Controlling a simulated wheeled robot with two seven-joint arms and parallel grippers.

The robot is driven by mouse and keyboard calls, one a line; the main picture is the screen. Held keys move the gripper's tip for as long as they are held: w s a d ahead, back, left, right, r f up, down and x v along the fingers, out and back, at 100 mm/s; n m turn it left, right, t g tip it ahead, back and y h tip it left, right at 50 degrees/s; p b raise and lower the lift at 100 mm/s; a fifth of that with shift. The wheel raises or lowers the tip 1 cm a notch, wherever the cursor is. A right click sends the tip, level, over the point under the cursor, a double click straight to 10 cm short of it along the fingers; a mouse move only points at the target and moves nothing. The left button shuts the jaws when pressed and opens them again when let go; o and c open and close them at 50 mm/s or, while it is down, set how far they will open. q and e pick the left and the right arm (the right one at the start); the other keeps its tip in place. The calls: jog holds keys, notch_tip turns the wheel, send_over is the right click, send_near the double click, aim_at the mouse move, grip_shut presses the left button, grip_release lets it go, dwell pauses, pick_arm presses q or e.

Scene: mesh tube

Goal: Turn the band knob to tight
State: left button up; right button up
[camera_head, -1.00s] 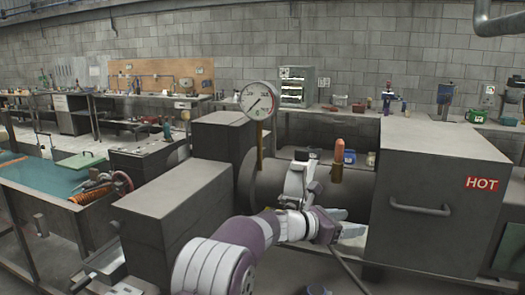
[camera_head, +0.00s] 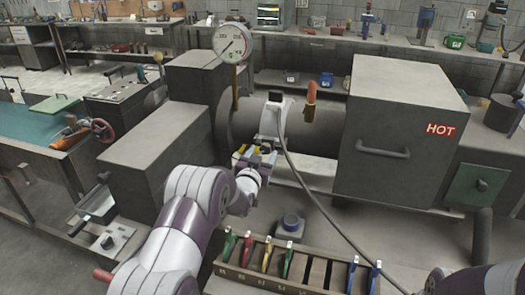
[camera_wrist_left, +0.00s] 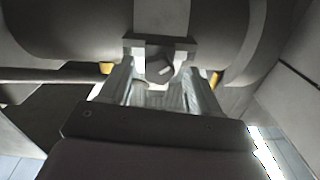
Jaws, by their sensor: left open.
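The dark round band knob (camera_wrist_left: 159,68) with a pale pointer mark shows in the left wrist view, under a dark bracket on the underside of the tube. My left gripper (camera_wrist_left: 160,82) is open, with one finger on each side of the knob; I cannot tell whether they touch it. In the head view the left gripper (camera_head: 258,157) is at the front of the dark horizontal tube (camera_head: 240,125), just below a white band (camera_head: 270,122) with a black top and a cable. The knob is hidden there. My right gripper is out of view; only part of that arm shows at lower right.
A round gauge (camera_head: 232,43) stands above the tube. A large grey box marked HOT (camera_head: 400,110) is right of it. A cable (camera_head: 310,195) hangs across the front.

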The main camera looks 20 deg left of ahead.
pick_arm(q)
jog(key=shift+w+d, duration=0.1)
jog(key=shift+w, duration=0.4)
jog(key=shift+r, duration=0.1)
jog(key=c, duration=1.1)
jog(key=shift+o, duration=0.2)
